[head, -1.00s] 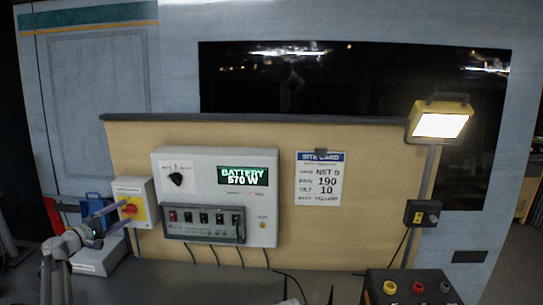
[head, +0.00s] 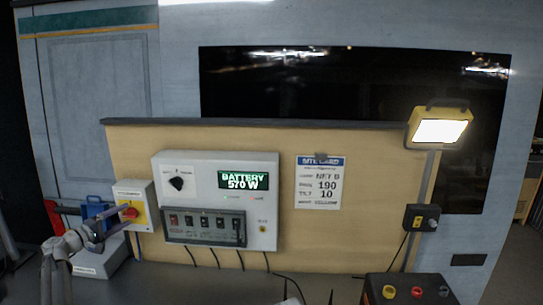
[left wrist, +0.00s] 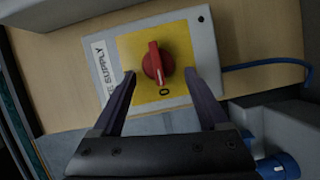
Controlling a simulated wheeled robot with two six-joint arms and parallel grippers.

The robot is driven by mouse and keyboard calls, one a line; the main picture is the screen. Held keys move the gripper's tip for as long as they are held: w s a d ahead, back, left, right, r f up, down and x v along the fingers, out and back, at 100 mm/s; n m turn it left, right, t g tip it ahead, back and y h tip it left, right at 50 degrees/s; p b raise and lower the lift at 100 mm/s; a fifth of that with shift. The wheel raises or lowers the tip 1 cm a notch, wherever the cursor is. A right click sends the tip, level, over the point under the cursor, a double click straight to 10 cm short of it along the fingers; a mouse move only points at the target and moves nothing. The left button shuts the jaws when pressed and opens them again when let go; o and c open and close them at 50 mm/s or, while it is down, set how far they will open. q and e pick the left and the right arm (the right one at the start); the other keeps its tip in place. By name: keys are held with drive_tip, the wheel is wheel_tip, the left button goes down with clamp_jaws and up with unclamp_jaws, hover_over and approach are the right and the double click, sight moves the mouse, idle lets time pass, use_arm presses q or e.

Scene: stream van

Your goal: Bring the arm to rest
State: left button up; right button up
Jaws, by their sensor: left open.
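My left gripper (head: 107,222) is at the lower left in the head view, in front of a grey switch box with a yellow plate (head: 137,214) and a red rotary knob (head: 129,212). In the left wrist view the open fingers (left wrist: 160,85) stand either side of the red knob (left wrist: 157,63), with nothing held between them. The knob's handle stands nearly upright in that view, above a "0" mark on the yellow plate (left wrist: 181,42). I cannot tell whether the fingertips touch the plate. My right gripper is not in view.
A grey panel reading "BATTERY 570 W" (head: 207,157) and a site card (head: 319,195) are on the wooden board. A lit lamp (head: 440,130) is at right. A black box with coloured knobs (head: 405,281) is at front right. A blue connector (left wrist: 278,167) is near the left gripper.

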sight(131, 212)
use_arm(q)
drive_tip(key=m+y+p, duration=0.1)
drive_tip(key=m+p, duration=0.1)
drive_tip(key=r+m+g+y+p, duration=0.1)
drive_tip(key=m+p, duration=0.1)
drive_tip(key=d+r+m+p, duration=0.1)
drive_tip(key=m+p, duration=0.1)
drive_tip(key=shift+s+g+y, duration=0.15)
drive_tip(key=shift+g+y, duration=0.25)
drive_tip(key=m+y+p, duration=0.1)
drive_tip(key=m, duration=0.2)
drive_tip(key=shift+d+r+y+p, duration=0.1)
drive_tip(key=shift+d+y+p, duration=0.25)
drive_tip(key=shift+d+y, duration=0.05)
drive_tip(key=m+y, duration=0.2)
drive_tip(key=m, duration=0.1)
drive_tip(key=shift+d, duration=0.3)
drive_tip(key=shift+s+p, duration=0.1)
drive_tip(key=shift+p, duration=0.2)
